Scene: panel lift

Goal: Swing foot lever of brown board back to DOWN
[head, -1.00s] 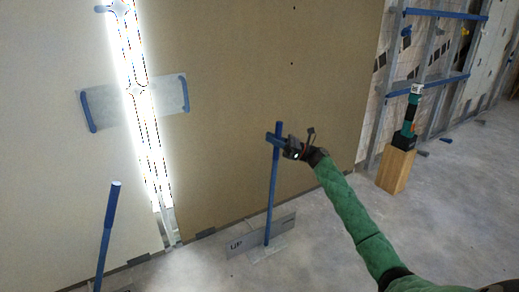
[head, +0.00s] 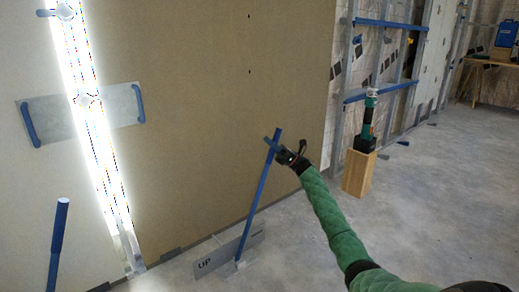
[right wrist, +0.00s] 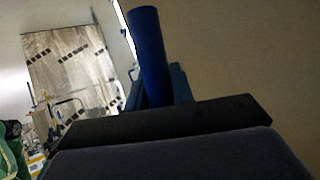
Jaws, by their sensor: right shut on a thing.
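The brown board (head: 230,100) stands upright against the wall. Its blue foot lever (head: 261,195) rises from a grey floor plate (head: 230,252) marked UP at its left end; the lettering at the right end is too small to read. The lever leans to the right, away from the UP end. My right gripper (head: 275,146) is shut on the lever near its top. In the right wrist view the blue lever (right wrist: 148,55) stands between the fingers. My left gripper is not in view.
A second blue lever (head: 59,235) stands at the left by the pale board. A bright light strip (head: 95,140) runs between the boards. A wooden block (head: 357,175) with a green-and-black tool (head: 368,118) stands at the right. The floor between is clear.

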